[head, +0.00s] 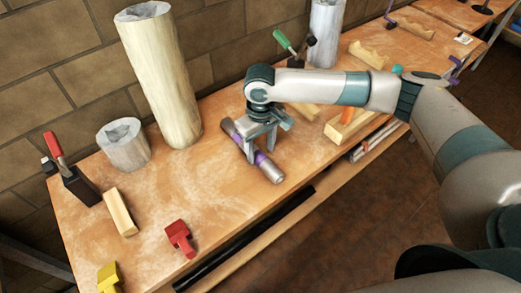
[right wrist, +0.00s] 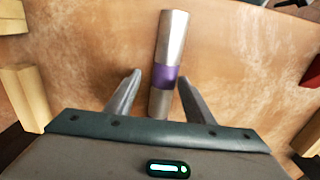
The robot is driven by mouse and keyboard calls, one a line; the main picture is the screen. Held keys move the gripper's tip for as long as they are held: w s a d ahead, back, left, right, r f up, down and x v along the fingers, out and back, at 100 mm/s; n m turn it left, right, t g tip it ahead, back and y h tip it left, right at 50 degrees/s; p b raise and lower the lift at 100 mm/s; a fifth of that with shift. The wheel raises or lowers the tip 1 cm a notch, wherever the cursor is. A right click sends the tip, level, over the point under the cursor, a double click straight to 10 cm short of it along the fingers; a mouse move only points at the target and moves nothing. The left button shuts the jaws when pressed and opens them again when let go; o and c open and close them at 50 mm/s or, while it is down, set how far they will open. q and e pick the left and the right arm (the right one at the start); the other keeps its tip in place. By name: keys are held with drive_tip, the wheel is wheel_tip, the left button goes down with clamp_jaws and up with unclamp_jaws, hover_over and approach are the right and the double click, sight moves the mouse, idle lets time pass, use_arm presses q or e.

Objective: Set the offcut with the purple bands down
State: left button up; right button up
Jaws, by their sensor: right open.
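The offcut with the purple bands (head: 268,168) is a slim metallic cylinder lying on its side on the wooden bench. In the right wrist view the offcut (right wrist: 171,45) runs between my fingers, with one purple band near the fingertips and its lower end hidden by the gripper body. My right gripper (head: 261,146) is over the middle of the offcut, pointing down. In the right wrist view its two fingers (right wrist: 158,82) are open, one on each side of the offcut, with a gap at the left finger. My left gripper is not in view.
The wooden bench (head: 222,203) is clear in front of the offcut. A tall pale post (head: 162,75) stands close behind it, with a short grey stump (head: 124,146) farther left.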

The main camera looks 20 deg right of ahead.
wheel_tip(320, 180, up, 12)
drive_tip(key=b, duration=0.2)
drive_tip(key=shift+f+b, duration=0.25)
drive_tip(key=shift+b, duration=0.05)
drive_tip(key=shift+a, duration=0.15)
idle(0.3)
